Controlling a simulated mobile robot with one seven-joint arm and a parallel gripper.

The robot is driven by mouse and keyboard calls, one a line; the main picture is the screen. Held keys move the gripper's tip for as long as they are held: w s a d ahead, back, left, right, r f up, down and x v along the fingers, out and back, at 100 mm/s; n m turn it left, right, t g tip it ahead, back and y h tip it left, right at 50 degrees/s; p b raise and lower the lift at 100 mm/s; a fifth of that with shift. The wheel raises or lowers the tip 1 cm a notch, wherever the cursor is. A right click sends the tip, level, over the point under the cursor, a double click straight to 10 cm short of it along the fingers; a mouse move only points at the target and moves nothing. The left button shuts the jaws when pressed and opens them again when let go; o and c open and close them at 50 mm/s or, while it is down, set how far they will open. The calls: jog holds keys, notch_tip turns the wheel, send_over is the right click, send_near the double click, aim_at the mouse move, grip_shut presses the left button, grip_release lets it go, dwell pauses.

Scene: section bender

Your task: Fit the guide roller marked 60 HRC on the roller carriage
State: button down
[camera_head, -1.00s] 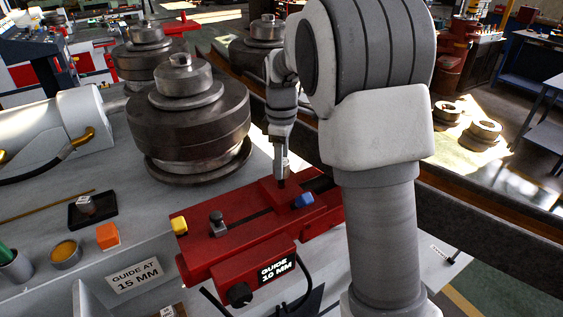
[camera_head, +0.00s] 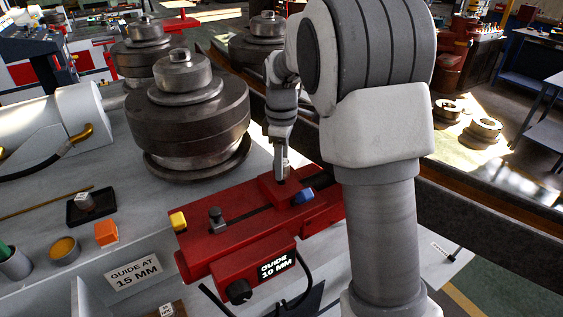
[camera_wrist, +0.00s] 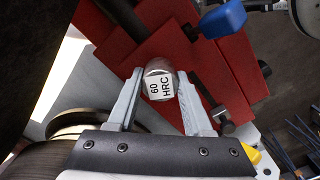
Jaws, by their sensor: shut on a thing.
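The guide roller marked 60 HRC (camera_wrist: 159,82) is a small metal cylinder with a white label, between the fingers of my gripper (camera_wrist: 160,98) in the wrist view. My gripper is shut on it. In the head view my gripper (camera_head: 282,168) points down at the red roller carriage (camera_head: 272,187), by its raised block near the blue knob (camera_head: 304,195). The carriage also shows in the wrist view (camera_wrist: 225,75), behind the roller. The roller's lower end is hidden, so I cannot tell whether it touches the carriage.
A display (camera_head: 275,265) reads GUIDE 10 MM; a sign (camera_head: 134,273) reads GUIDE AT 15 MM. A large stacked steel roll (camera_head: 187,115) stands close behind the carriage, left of my gripper. A black tray (camera_head: 75,217) holds another small labelled part. An orange block (camera_head: 106,233) lies nearby.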

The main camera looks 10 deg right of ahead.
jog(key=shift+f+b, duration=0.75)
jog(key=shift+f, duration=0.4)
jog(key=shift+c, duration=1.2)
grip_release()
jog(key=shift+f, duration=0.1)
notch_tip(320, 180, up, 18)
jog(key=shift+f, duration=0.2)
jog(key=shift+s, duration=0.1)
